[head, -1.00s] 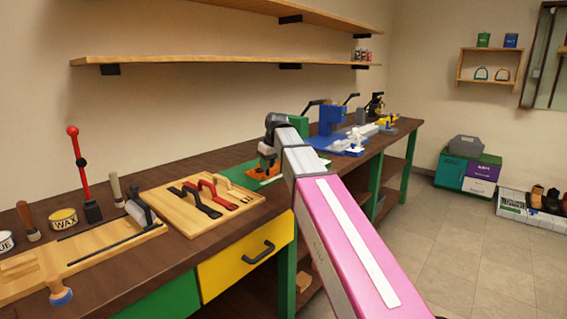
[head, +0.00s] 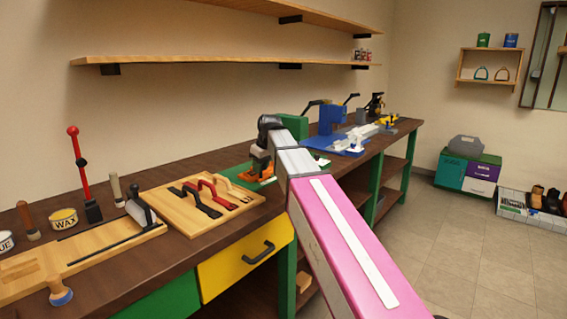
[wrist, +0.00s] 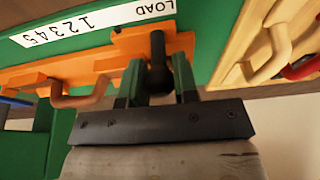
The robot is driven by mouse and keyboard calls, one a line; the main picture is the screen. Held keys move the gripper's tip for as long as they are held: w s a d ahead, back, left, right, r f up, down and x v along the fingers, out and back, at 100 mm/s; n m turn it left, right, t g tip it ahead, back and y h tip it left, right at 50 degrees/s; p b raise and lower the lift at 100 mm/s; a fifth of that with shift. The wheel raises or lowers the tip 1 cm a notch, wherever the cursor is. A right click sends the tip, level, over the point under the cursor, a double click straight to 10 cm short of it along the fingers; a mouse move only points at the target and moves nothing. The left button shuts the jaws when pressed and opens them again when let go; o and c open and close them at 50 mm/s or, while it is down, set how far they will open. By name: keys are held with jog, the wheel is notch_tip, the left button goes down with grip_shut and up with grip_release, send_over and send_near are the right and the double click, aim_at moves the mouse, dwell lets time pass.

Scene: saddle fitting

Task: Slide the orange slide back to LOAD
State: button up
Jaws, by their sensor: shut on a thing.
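The orange slide (wrist: 75,71) lies along the edge of a green block (wrist: 203,22) in the wrist view. A black upright knob (wrist: 158,62) rises from its right end. My gripper (wrist: 158,85) is shut on this knob, one finger on each side. A white scale strip (wrist: 62,32) with digits and the word LOAD runs beside the slide. A small orange tip (wrist: 117,30) on the slide points at the strip between LOAD and the nearest digit. In the head view my gripper (head: 261,168) is at the green fixture, and my arm partly hides it.
A wooden board (head: 165,205) with red, black and tan handles lies left of the fixture; a tan handle (wrist: 268,50) is close to my gripper. A blue fixture (head: 333,130) stands farther along the bench. A yellow drawer (head: 225,275) is below the bench front.

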jog(key=shift+s+a, duration=1.65)
jog(key=shift+s, duration=0.1)
jog(key=shift+o, duration=1.1)
jog(key=shift+s+a, duration=0.15)
jog(key=shift+o, duration=0.2)
jog(key=o, duration=0.4)
jog(key=shift+o, duration=0.2)
jog(key=shift+r, duration=0.4)
jog(key=shift+v, duration=2.6)
